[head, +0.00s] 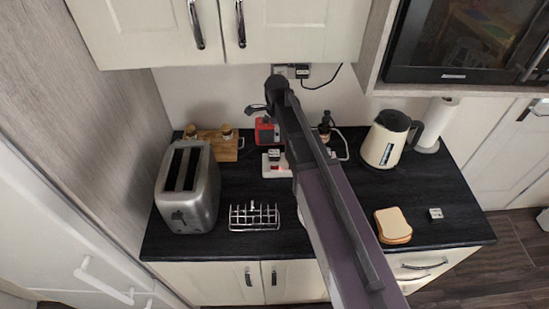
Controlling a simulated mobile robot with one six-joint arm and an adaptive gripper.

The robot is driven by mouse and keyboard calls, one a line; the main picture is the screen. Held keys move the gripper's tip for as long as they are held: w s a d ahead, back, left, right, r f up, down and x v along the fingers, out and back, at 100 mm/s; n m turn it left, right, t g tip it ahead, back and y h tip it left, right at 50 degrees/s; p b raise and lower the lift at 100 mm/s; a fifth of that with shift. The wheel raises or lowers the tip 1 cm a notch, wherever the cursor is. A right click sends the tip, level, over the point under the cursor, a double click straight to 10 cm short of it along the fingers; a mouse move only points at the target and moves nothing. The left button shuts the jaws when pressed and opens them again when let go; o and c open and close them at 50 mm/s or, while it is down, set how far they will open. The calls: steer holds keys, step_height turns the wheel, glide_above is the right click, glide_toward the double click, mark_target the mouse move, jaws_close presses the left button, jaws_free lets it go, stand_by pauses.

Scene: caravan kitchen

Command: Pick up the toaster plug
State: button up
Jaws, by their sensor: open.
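The silver toaster (187,190) stands upright at the left of the black worktop, with two dark slots on top. I cannot trace its cord. A small pale plug-like piece (435,213) lies loose on the worktop at the right, beside the bread. A white socket strip (272,168) lies behind my arm with a plug in it (275,154). A dark plug (302,71) is at the wall socket. I cannot tell which plug belongs to the toaster. My gripper (258,109) is open, above the back of the worktop, apart from the plugs; my arm hides part of the strip.
A wire toast rack (254,217) stands right of the toaster. A wooden board (222,147) with jars and a red box (266,131) are at the back. A cream kettle (384,143), paper roll (437,122) and bread slices (393,226) are at the right. Cupboards (275,30) hang above.

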mark_target(275, 153)
steer(key=shift+f+b, duration=3.25)
steer(key=shift+f, duration=0.25)
steer(key=shift+f, duration=0.1)
steer(key=shift+w+a+f+b, duration=0.1)
steer(key=shift+a+f+b, duration=0.05)
steer(key=shift+f+b, duration=1.2)
steer(key=shift+w+a+f+b, duration=0.1)
steer(key=shift+f+b, duration=1.1)
steer(key=shift+b, duration=0.1)
steer(key=shift+c, duration=0.2)
steer(key=shift+s, duration=0.1)
steer(key=c, duration=1)
